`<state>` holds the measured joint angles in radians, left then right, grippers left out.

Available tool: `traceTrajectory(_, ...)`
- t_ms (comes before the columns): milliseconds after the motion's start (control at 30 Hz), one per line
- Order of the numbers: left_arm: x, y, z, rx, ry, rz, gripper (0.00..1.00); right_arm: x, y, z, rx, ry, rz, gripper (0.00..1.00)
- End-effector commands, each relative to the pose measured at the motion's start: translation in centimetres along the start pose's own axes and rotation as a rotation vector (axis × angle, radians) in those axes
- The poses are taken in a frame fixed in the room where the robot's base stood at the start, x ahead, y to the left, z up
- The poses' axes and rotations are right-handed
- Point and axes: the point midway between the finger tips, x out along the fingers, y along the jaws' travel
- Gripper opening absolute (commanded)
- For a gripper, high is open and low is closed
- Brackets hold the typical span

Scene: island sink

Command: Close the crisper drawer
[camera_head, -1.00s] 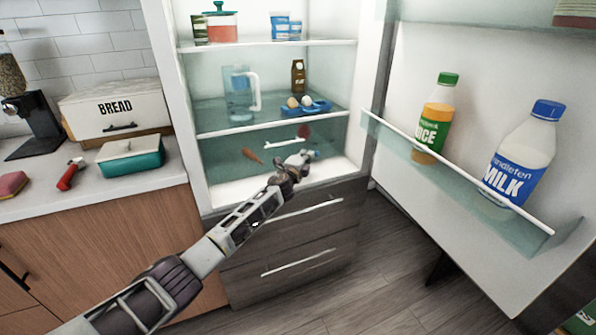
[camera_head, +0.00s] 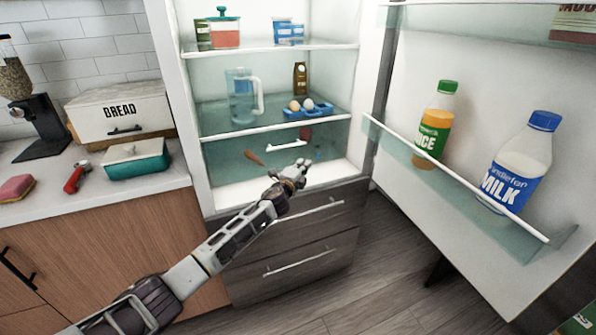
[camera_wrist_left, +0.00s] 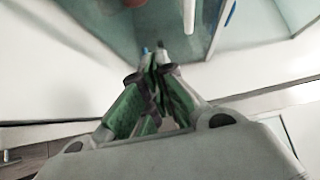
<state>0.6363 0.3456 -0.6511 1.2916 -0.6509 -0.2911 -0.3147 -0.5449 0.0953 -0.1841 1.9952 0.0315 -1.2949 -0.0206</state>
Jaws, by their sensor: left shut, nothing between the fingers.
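The crisper drawer (camera_head: 236,161) is the clear compartment at the bottom of the fridge, with a white handle (camera_head: 287,145) on its front. A carrot (camera_head: 254,158) and a red item (camera_head: 305,133) show behind its glassy front. The front looks set back within the fridge, about level with the shelf above. My left gripper (camera_head: 303,166) is shut and empty, just in front of and below the handle. In the left wrist view the shut fingertips (camera_wrist_left: 153,52) point at the clear panel; I cannot tell if they touch it. My right gripper is not in view.
The fridge door (camera_head: 470,200) stands open at right, holding a juice bottle (camera_head: 435,125) and a milk bottle (camera_head: 518,165). Two dark lower drawers (camera_head: 300,265) are shut. A counter (camera_head: 110,195) with a bread box (camera_head: 120,112) is at left.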

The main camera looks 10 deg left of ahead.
Motion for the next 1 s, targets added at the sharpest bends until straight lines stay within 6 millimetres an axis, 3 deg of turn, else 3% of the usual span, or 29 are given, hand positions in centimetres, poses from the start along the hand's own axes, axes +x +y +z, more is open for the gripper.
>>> traceTrajectory(500,-4.1,0.0,0.1,-0.001,0.000,0.000,0.00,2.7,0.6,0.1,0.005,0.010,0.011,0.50)
traceTrajectory(1000,-4.6,0.0,0.0,-0.001,-0.001,0.000,0.00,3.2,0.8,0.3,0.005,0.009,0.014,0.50)
